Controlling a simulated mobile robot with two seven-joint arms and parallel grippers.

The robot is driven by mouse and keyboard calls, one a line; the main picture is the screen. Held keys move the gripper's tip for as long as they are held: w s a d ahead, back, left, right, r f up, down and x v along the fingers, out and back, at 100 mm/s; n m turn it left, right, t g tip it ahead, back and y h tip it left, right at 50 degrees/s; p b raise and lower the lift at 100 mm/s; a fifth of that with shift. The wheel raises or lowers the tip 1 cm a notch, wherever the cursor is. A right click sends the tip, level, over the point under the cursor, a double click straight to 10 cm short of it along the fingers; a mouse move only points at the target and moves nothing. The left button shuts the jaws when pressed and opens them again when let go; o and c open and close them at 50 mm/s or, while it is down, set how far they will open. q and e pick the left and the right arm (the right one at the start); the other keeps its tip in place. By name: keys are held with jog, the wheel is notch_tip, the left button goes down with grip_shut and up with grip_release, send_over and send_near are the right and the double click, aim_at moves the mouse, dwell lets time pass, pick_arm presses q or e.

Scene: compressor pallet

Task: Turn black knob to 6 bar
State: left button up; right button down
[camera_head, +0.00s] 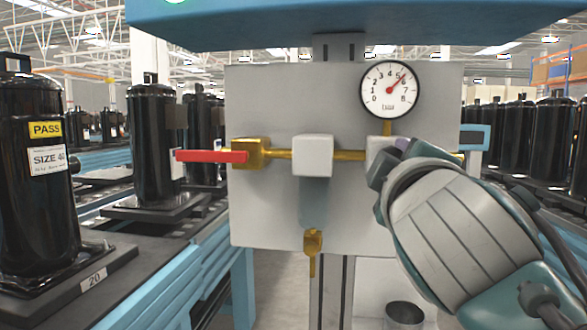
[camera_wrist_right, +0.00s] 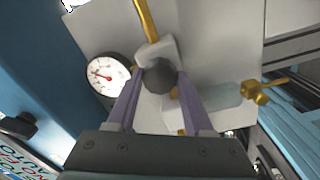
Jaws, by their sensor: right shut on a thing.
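The black knob (camera_wrist_right: 160,76) sits on a white block on the grey panel, between the purple fingers of my right gripper (camera_wrist_right: 158,82), which is shut on it. In the head view, my right gripper (camera_head: 392,158) reaches the panel from the right, and my wrist hides the knob. The round white pressure gauge (camera_head: 388,90) is above the gripper. Its red needle points up and right, between 5 and 6 bar. The gauge also shows in the right wrist view (camera_wrist_right: 107,77). My left gripper is not in view.
A red lever (camera_head: 212,156) sticks out left of the grey panel (camera_head: 270,95), on a brass pipe (camera_head: 345,155). A clear bowl with a brass drain (camera_head: 313,242) hangs below the white block. Black compressors (camera_head: 38,170) stand on the left conveyor.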

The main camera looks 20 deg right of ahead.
dwell(0.3)
jog(key=shift+c, duration=1.4)
grip_release()
